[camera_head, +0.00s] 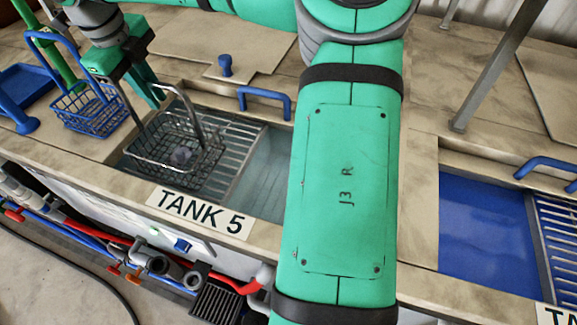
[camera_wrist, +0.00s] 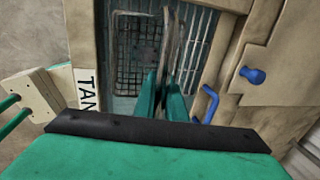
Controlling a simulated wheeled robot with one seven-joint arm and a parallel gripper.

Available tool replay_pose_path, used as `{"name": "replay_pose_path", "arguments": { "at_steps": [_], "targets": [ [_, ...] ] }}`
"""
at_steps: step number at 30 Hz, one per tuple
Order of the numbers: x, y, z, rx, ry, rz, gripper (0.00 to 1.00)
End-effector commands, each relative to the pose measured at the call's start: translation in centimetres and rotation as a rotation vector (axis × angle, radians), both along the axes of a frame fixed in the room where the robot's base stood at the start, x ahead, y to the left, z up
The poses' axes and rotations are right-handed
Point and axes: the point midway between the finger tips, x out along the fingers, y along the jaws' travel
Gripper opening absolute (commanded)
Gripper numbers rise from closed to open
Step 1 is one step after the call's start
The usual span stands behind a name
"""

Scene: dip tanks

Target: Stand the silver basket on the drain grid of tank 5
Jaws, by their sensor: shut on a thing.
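The silver wire basket (camera_head: 160,157) is inside the opening of tank 5, over the slatted drain grid (camera_head: 238,150). It looks about level and holds a small grey object (camera_head: 181,156). I cannot tell whether its base touches the grid. My gripper (camera_head: 152,96) is shut on the basket's tall handle at the left back of the opening. In the wrist view, the green fingers (camera_wrist: 165,98) close around the handle and the basket mesh (camera_wrist: 134,65) shows beyond them. The TANK 5 label (camera_head: 200,211) is on the front rim.
A blue wire basket (camera_head: 90,112) stands on the counter left of the tank, near a blue tray (camera_head: 22,87). A blue handle (camera_head: 264,97) rises at the tank's back edge. A lid with a blue knob (camera_head: 225,66) lies behind. Another tank (camera_head: 485,235) is at right.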

Motion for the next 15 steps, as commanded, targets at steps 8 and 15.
{"name": "replay_pose_path", "arguments": {
  "at_steps": [8, 15],
  "targets": [
    [0.01, 0.01, -0.37, 0.001, -0.001, 0.0, 0.0],
    [0.0, 0.01, -0.74, 0.001, 0.0, 0.0, 0.0]
  ]
}}
